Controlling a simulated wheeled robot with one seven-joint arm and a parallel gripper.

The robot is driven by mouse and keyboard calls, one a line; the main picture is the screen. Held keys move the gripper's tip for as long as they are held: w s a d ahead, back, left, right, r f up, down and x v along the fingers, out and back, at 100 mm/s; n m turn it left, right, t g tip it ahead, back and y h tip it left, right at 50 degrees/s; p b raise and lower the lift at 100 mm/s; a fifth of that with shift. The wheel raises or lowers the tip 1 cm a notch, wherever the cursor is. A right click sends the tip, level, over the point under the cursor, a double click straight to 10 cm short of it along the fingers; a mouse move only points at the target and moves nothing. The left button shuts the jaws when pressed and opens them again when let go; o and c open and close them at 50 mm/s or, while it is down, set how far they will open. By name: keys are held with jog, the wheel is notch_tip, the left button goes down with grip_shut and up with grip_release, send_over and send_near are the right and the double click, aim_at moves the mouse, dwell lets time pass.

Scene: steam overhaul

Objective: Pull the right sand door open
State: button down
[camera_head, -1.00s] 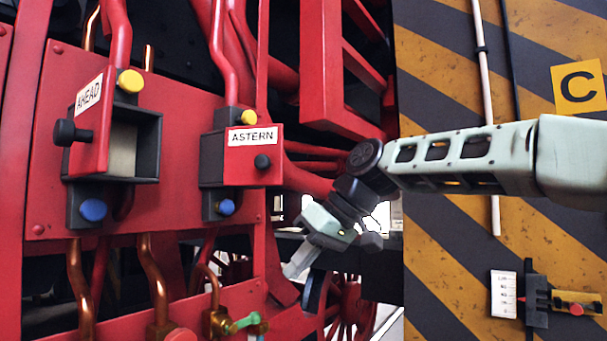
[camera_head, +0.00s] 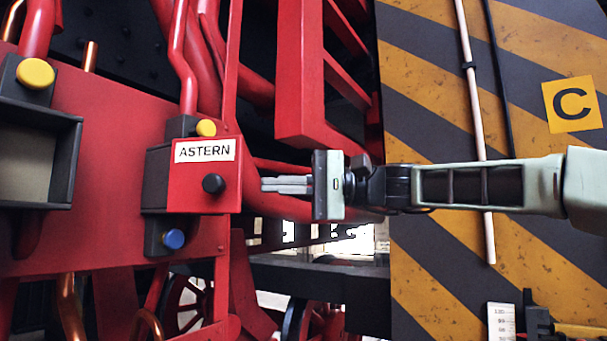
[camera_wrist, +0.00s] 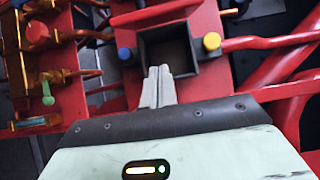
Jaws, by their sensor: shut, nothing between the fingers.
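The right sand door is the red door labelled ASTERN (camera_head: 188,192), with a black knob (camera_head: 213,184) on its face. My gripper (camera_head: 264,185) points left and is shut and empty. Its fingertips are just right of the door in that picture, with a gap between them and the knob; the depth gap is unclear. In the wrist view the shut fingers (camera_wrist: 160,72) overlap the lower edge of an open dark box (camera_wrist: 168,52). I cannot make out the ASTERN knob there.
The left box (camera_head: 40,160) stands open, with a yellow knob (camera_head: 35,73) above. A yellow knob (camera_head: 206,128) and a blue knob (camera_head: 173,239) flank the ASTERN box. Red pipes and a red frame (camera_head: 296,70) are close behind my gripper. A striped wall (camera_head: 430,270) is at right.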

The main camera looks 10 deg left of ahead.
aim_at(205, 173)
jog(key=shift+s+a+p, duration=0.3)
jog(key=shift+s+a, duration=0.25)
jog(key=shift+s, duration=0.25)
jog(key=shift+s+a+p, duration=0.3)
jog(key=shift+s+a, duration=0.2)
jog(key=shift+s, duration=0.3)
jog(key=shift+s+a+p, duration=0.3)
jog(key=shift+s+a, duration=0.25)
jog(key=shift+s, duration=0.25)
